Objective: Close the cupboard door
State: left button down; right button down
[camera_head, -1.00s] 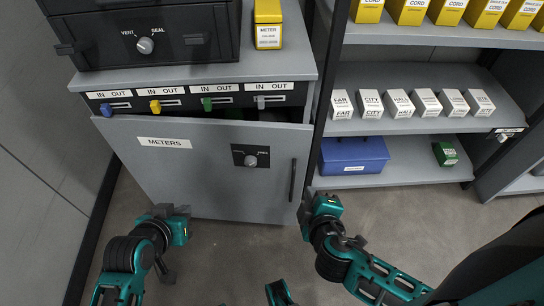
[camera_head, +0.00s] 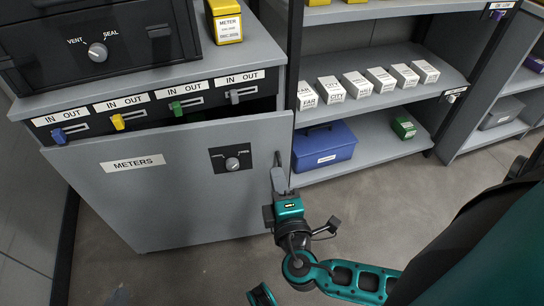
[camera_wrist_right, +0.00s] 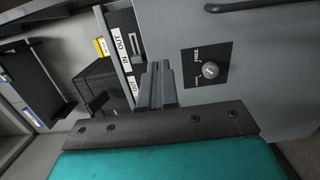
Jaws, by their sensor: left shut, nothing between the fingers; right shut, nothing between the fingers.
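The grey cupboard door (camera_head: 180,195), labelled METERS, stands ajar under the switch row. A dark gap shows above its top edge, wider toward the right, where the dark vertical handle (camera_head: 278,158) is. My right gripper (camera_head: 279,180) is shut and empty at the door's right edge, close to the handle; I cannot tell whether it touches. The right wrist view shows its closed fingers (camera_wrist_right: 158,85) in front of the cupboard, with the door's knob panel (camera_wrist_right: 208,68) to their right and part of the handle (camera_wrist_right: 230,5) at the top. My left gripper is not clearly visible.
A black oven-like box (camera_head: 100,45) and a yellow meter box (camera_head: 224,22) sit on the cupboard top. Right of it, a shelf (camera_head: 385,75) holds white boxes, a blue case (camera_head: 323,148) and a green box (camera_head: 404,127). The floor in front is clear.

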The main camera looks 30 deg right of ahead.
aim_at(266, 129)
pick_arm(q)
jog(key=shift+d+f+b, duration=0.25)
jog(key=shift+f+b, duration=0.15)
jog(key=shift+b, duration=0.3)
pick_arm(e)
jog(key=x, duration=1.3)
pick_arm(q)
jog(key=shift+w, duration=0.1)
pick_arm(e)
jog(key=shift+d, duration=0.15)
